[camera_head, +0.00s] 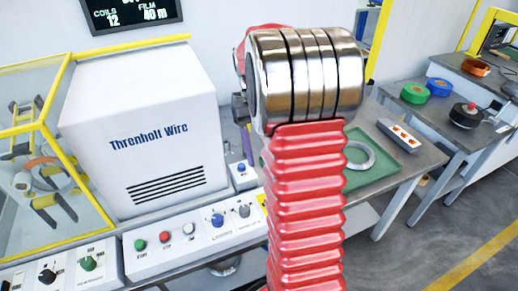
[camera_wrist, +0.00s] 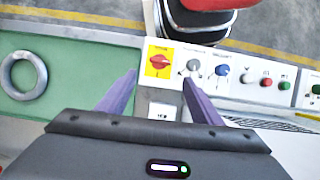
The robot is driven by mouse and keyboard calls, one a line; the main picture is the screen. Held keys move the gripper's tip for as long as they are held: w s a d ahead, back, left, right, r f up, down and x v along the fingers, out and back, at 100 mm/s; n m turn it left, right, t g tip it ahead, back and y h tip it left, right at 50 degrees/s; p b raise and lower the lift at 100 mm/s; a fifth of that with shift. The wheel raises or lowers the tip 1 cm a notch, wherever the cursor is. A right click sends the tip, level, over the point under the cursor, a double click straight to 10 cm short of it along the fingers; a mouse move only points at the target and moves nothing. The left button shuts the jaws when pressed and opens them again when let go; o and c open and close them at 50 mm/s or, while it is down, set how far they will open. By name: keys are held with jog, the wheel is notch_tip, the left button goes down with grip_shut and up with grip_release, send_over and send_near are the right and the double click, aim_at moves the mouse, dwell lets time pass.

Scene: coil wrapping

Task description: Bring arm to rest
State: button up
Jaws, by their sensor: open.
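In the wrist view my gripper (camera_wrist: 158,92) shows two purple fingers spread apart with nothing between them. Its fingers point toward a control panel that carries a red rotary switch on a yellow plate (camera_wrist: 159,62). In the head view my arm, red bellows with a banded metal joint, rises through the middle and hides most of the gripper and part of the bench behind it.
A white Threnholt Wire machine (camera_head: 145,130) stands left, with a button panel (camera_head: 190,240) in front. A metal ring (camera_head: 358,156) lies on a green mat (camera_head: 385,177). Green (camera_head: 415,92) and blue (camera_head: 439,87) rolls sit on the right table. Open floor lies at lower right.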

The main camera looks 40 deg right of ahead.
dwell(0.3)
jog(key=s+a+r+n+t, duration=0.1)
jog(key=s+a+r+t, duration=0.2)
jog(key=a, duration=0.9)
jog(key=s+a+r+n+t+h, duration=0.1)
jog(key=s+a+r+n+t, duration=0.1)
jog(key=s+a+r+t, duration=0.2)
jog(key=s+a+t, duration=0.3)
jog(key=a, duration=0.5)
jog(key=shift+a, duration=0.25)
jog(key=shift+s, duration=0.1)
dwell(0.8)
